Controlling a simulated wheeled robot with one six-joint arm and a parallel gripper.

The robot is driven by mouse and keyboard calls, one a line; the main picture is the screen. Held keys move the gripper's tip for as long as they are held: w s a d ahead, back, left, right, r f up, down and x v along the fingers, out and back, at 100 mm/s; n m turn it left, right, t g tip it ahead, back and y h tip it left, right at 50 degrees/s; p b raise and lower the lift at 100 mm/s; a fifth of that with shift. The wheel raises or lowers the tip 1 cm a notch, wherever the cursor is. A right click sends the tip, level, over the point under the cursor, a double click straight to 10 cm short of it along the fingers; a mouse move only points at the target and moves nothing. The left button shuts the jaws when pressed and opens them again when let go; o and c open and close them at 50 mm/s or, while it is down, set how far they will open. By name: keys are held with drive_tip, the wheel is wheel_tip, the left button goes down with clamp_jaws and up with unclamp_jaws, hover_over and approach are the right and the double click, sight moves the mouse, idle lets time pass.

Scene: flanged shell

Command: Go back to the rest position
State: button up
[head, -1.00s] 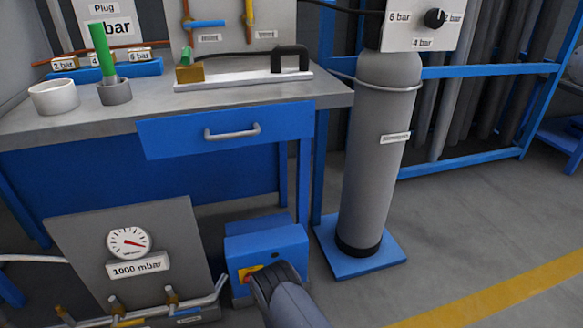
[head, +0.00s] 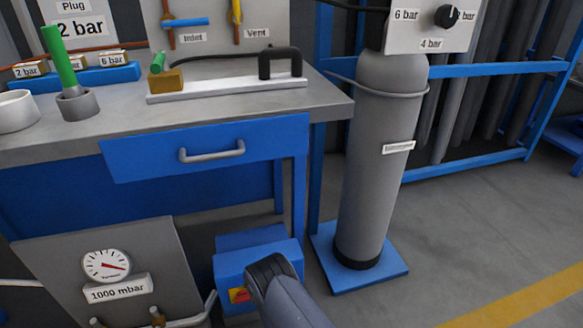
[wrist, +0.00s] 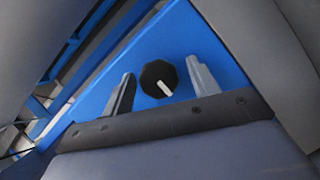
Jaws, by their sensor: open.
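My gripper (wrist: 162,85) is open, with its two grey fingers apart in the wrist view. A black knob (wrist: 152,72) with a white pointer shows between the fingers, on a blue surface (wrist: 190,38). I cannot tell the gap between the fingers and the knob. In the head view a dark grey link of my arm (head: 285,300) rises from the bottom edge, in front of a blue box (head: 235,268) with a red and yellow mark. My gripper itself does not show in the head view.
The bench with a blue drawer (head: 205,148) stands at the left. A grey cylinder (head: 375,170) stands on a blue base plate (head: 390,278) right of the box. A gauge panel (head: 160,255) leans at lower left. Open floor (head: 480,220) lies to the right.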

drive_tip(key=shift+r+m+g+y, duration=0.1)
drive_tip(key=shift+m+g+y, duration=0.4)
drive_tip(key=shift+m, duration=0.7)
drive_tip(key=m+g+y, duration=0.1)
drive_tip(key=m, duration=0.2)
drive_tip(key=shift+d+y, duration=0.15)
drive_tip(key=shift+y, duration=0.15)
drive_tip(key=m+g+y, duration=0.1)
drive_tip(key=m+y, duration=0.1)
drive_tip(key=m, duration=0.1)
drive_tip(key=shift+w+d+m, duration=0.1)
drive_tip(key=shift+m, duration=0.2)
drive_tip(key=shift+m+y, duration=0.8)
drive_tip(key=shift+m, duration=0.2)
drive_tip(key=shift+r, duration=0.1)
drive_tip(key=shift+s+d+r, duration=0.1)
drive_tip(key=shift+s+d, duration=0.05)
drive_tip(key=shift+s, duration=0.3)
